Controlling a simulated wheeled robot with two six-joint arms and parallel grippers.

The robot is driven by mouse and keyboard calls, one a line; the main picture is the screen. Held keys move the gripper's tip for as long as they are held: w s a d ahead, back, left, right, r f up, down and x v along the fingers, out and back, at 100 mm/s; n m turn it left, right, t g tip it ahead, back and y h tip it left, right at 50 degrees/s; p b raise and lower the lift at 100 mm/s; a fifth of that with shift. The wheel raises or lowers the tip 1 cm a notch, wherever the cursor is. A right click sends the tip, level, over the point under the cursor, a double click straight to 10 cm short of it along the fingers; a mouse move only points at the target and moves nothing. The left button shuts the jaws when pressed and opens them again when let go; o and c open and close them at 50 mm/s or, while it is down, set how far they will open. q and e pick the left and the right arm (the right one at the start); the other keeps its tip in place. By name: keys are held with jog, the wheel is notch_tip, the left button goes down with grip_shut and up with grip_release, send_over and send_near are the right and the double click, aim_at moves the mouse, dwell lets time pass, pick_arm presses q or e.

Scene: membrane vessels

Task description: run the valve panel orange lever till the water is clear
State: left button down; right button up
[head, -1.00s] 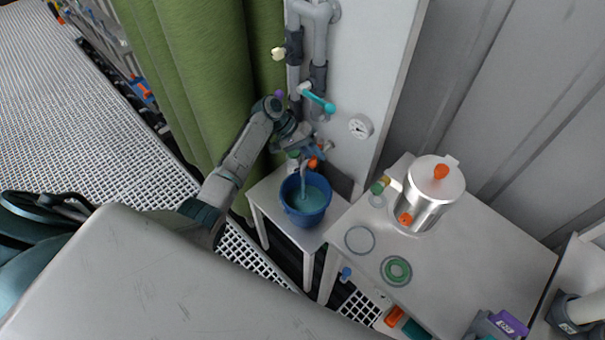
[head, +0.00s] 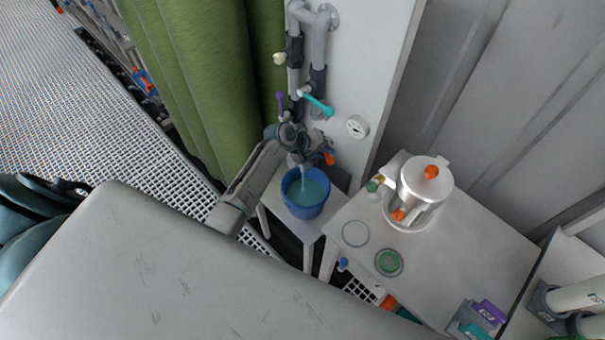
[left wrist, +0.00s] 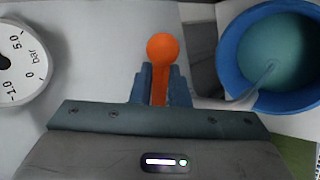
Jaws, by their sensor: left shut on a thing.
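The valve panel (head: 372,60) is a white upright board with grey pipes. Its orange lever (head: 330,159) sits low on the panel, above the blue bucket (head: 286,208). My left gripper (head: 322,153) is at the lever. In the left wrist view, the gripper (left wrist: 160,88) is shut on the orange lever (left wrist: 162,48), whose round end sticks out past the fingertips. Water (head: 308,190) runs in a thin stream into the bucket and looks cloudy teal; the stream also shows in the left wrist view (left wrist: 262,78). My right gripper is not in view.
A teal lever (head: 318,103) and a purple lever (head: 281,103) are higher on the pipes. A pressure gauge (head: 357,126) is to the right. A steel vessel (head: 424,190) stands on the white table (head: 450,255). A green curtain (head: 205,70) hangs at left.

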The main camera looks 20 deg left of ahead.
pick_arm(q)
jog(key=shift+w+d+f+n+t+y, duration=0.1)
jog(key=shift+w+d+n+t+y, duration=0.25)
jog(key=shift+n+y, duration=0.5)
jog(key=shift+w+d+r+n+t+y, duration=0.1)
jog(key=shift+w+d+n+t+y, duration=0.3)
jog(key=shift+n, duration=0.75)
jog(key=shift+w+d+f+n+t+y, duration=0.15)
jog(key=shift+n+t+y, duration=0.3)
jog(key=shift+n+y, duration=0.45)
jog(key=c, duration=1.6)
grip_release()
jog(key=shift+o, duration=1.1)
jog(key=shift+w+d, duration=0.1)
jog(key=shift+w, duration=0.1)
jog(key=b+v, duration=0.2)
jog(key=v, duration=0.9)
jog(key=shift+b, duration=0.4)
